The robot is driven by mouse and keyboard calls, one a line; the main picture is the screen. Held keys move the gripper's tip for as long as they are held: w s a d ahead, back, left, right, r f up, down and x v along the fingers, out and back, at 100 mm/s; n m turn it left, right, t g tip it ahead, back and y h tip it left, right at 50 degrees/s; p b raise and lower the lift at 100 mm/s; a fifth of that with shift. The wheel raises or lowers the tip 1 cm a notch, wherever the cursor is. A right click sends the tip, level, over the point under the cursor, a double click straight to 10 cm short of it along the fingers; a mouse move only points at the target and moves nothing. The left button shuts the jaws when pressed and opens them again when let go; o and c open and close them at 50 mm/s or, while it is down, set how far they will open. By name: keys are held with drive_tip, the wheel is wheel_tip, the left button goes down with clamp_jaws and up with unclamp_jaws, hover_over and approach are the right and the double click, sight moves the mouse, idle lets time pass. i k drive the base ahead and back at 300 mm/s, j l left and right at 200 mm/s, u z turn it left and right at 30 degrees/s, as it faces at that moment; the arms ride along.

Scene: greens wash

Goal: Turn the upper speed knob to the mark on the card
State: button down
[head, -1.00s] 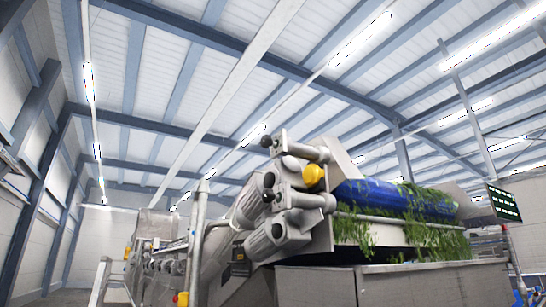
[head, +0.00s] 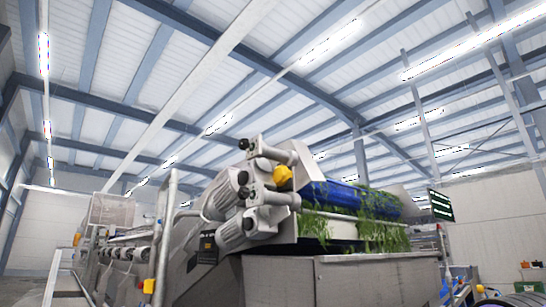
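The washing machine's drive end (head: 255,190) stands in the middle of the head view, with grey motors and a yellow part (head: 283,177). Small dark round fittings show on the motor units, one on the upper unit (head: 244,144) and one lower (head: 244,192). I cannot tell whether either is the upper speed knob. A dark plate (head: 208,247) is on the machine's side below the motors, too small to read. No card with a mark can be made out. My gripper is not in view.
A blue roller (head: 335,193) carries hanging greens (head: 375,232) above a large steel bin (head: 345,279). A metal post and rail (head: 165,245) stand in front of the machine at left. Crates lie at far right.

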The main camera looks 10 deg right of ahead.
sight(243, 144)
drive_tip(key=z, duration=4.85)
drive_tip(key=u, duration=0.3)
drive_tip(key=k+u, duration=0.15)
drive_tip(key=u, duration=0.3)
drive_tip(key=k+u, duration=0.15)
drive_tip(key=u, duration=0.3)
drive_tip(key=k+u, duration=0.15)
drive_tip(key=u, duration=0.35)
drive_tip(key=k+j+u, duration=0.15)
drive_tip(key=u, duration=0.3)
